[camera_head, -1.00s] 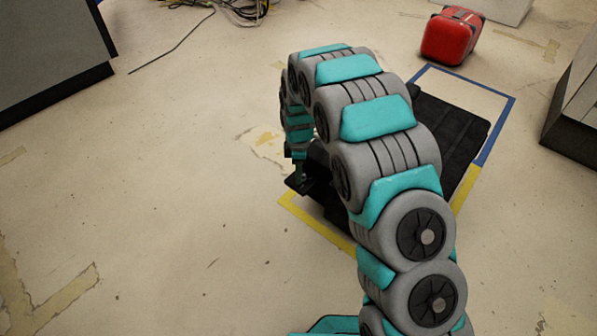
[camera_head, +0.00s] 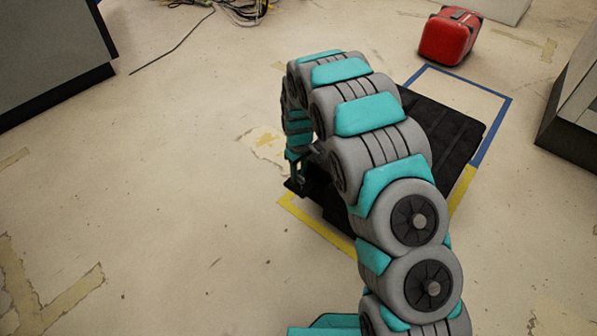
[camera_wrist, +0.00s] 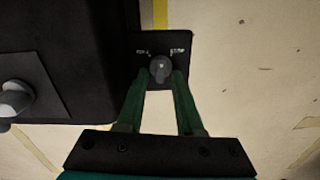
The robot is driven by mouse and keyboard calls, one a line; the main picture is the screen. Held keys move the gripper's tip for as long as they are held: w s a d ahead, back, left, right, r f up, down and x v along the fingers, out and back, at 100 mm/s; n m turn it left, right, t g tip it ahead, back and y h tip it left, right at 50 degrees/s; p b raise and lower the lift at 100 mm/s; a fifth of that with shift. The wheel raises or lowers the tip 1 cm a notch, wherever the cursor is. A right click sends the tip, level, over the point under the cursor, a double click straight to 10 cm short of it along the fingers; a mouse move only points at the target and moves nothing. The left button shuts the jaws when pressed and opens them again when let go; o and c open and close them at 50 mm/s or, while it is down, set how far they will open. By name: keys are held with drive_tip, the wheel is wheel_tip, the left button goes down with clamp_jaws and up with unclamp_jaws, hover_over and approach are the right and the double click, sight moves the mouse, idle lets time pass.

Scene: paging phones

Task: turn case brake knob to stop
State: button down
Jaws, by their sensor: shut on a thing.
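The brake knob (camera_wrist: 161,68) is a small grey round knob on a black plate (camera_wrist: 146,42) at the side of the black case (camera_wrist: 68,55). White marks stand on the plate to the left and right of the knob; the right one seems to read STOP. My gripper (camera_wrist: 161,77) is shut on the knob, one green finger on each side. In the head view my gripper (camera_head: 299,180) is at the plate by the near left corner of the case (camera_head: 437,135). My arm hides much of the case there, and the knob is too small to make out.
A second grey knob or handle (camera_wrist: 18,95) sits on the case at the left in the wrist view. Yellow and blue floor tape (camera_head: 490,130) surrounds the case. A red container (camera_head: 450,36) stands behind it. Dark cabinets flank the scene. The floor at left is clear.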

drive_tip(key=m, duration=0.3)
drive_tip(key=shift+w+d+m+p, duration=0.1)
drive_tip(key=shift+m+p, duration=0.2)
drive_tip(key=shift+p, duration=0.05)
drive_tip(key=shift+d+m, duration=0.15)
drive_tip(key=shift+m, duration=1.75)
drive_tip(key=c, duration=0.6)
unclamp_jaws()
drive_tip(key=shift+o, duration=0.2)
drive_tip(key=shift+r+p, duration=0.1)
drive_tip(key=shift+p, duration=0.2)
drive_tip(key=shift+r+p, duration=0.75)
drive_tip(key=shift+r, duration=3.2)
